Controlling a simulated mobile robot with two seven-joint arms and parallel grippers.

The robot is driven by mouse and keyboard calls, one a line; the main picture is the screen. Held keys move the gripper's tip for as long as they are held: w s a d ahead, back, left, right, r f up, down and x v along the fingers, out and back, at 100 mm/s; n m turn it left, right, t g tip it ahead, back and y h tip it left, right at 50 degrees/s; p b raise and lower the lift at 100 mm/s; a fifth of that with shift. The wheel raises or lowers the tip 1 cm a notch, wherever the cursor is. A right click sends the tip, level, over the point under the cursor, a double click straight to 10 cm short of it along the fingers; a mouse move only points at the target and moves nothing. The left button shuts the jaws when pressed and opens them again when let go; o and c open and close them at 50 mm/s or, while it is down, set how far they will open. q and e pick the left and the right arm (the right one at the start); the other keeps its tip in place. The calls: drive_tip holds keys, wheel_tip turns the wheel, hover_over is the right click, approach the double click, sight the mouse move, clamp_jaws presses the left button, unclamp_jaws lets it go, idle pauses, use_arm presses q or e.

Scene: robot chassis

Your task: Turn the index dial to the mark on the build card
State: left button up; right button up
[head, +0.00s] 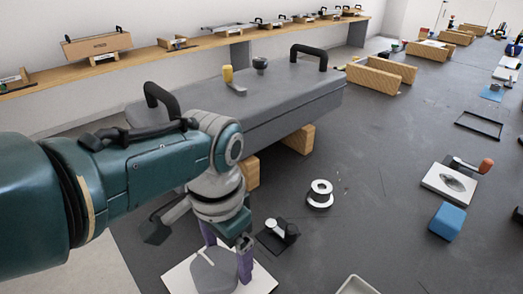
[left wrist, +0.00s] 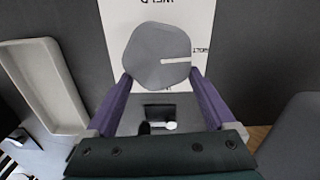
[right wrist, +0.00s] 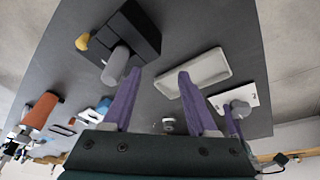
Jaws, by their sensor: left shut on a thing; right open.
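The index dial (head: 214,272) is a grey, many-sided knob with a white line, on a white plate (head: 176,282). In the left wrist view the dial (left wrist: 157,57) has its line pointing right, at a small word that seems to read BOLT. Another word, partly cut off, is at the plate's top edge. My left gripper (head: 228,262) is shut on the dial, one purple finger on each side; it also shows in the left wrist view (left wrist: 159,76). My right gripper (right wrist: 156,72) is open and empty, outside the head view. I cannot make out a build card for certain.
A pale tray (head: 356,287) lies right of the plate. A black holder (head: 278,236) and a white ring-shaped part (head: 320,194) stand behind. A large grey chassis cover (head: 270,95) rests on wooden blocks. A blue block (head: 447,221) is at right.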

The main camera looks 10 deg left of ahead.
sight(227, 258)
use_arm(q)
drive_tip(key=shift+s+m, duration=0.1)
drive_tip(key=shift+m, duration=0.3)
drive_tip(key=o, duration=1.1)
wheel_tip(227, 258, up, 9)
drive_tip(key=p, duration=0.7)
drive_tip(key=shift+r, duration=0.45)
